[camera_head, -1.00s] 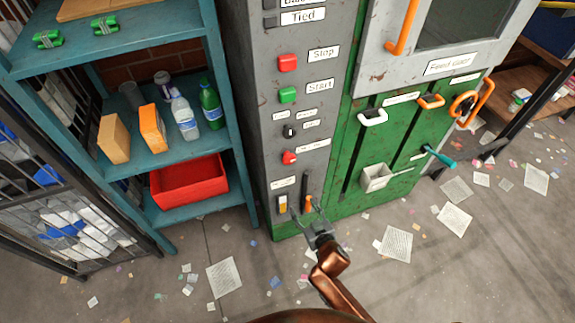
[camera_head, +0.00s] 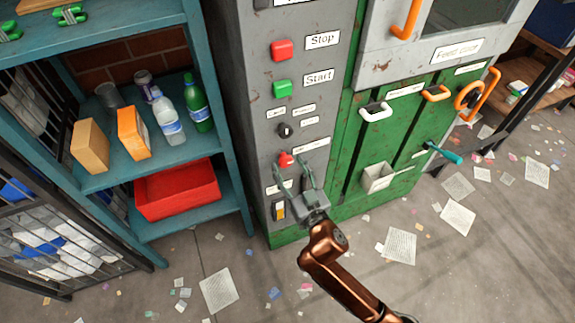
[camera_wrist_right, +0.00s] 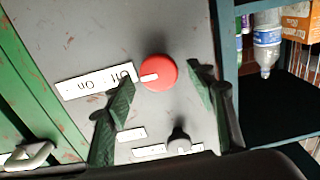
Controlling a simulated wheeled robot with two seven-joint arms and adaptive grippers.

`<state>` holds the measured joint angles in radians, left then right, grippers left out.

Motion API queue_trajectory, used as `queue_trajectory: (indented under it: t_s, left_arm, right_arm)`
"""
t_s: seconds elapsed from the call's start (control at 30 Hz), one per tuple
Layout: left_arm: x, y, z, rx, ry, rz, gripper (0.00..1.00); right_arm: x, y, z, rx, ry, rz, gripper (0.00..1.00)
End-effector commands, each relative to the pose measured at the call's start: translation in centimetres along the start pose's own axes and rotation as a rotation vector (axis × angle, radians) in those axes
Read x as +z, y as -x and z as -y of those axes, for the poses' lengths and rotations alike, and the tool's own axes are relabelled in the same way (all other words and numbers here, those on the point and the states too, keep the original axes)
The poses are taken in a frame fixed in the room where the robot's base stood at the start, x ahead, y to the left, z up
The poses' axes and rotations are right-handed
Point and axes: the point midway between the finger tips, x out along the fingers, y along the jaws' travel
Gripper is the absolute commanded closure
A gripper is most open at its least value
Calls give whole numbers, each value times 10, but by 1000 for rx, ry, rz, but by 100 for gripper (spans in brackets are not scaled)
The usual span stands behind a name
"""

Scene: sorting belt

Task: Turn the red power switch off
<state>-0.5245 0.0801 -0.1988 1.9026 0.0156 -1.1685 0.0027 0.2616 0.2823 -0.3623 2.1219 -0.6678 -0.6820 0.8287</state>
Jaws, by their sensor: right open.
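The red power switch (camera_head: 286,159) is a round red knob on the grey panel, below a black knob. In the right wrist view the red switch (camera_wrist_right: 160,70) shows a white pointer mark, which lies toward the white label (camera_wrist_right: 97,81) reading Off and On. My right gripper (camera_head: 291,168) is at the panel, just in front of the switch. In the wrist view its open fingers (camera_wrist_right: 160,76) stand on either side of the knob with gaps; I see no contact. My left gripper is out of view.
Above the switch are the black knob (camera_head: 285,130), a green Start button (camera_head: 283,89) and a red Stop button (camera_head: 281,50). An orange-and-white rocker (camera_head: 279,210) sits below. A teal shelf (camera_head: 150,225) stands left; a green door with handles lies right.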

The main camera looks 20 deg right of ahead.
Motion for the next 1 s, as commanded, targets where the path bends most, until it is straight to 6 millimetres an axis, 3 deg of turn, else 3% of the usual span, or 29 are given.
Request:
queue_trajectory:
  t_s: [0.37, 1.0]
  left_arm:
    - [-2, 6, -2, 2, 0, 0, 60]
    - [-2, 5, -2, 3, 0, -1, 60]
  right_arm:
    - [0, -6, 0, 1, 0, 1, 49]
    - [0, -6, 0, 0, 0, 1, 90]
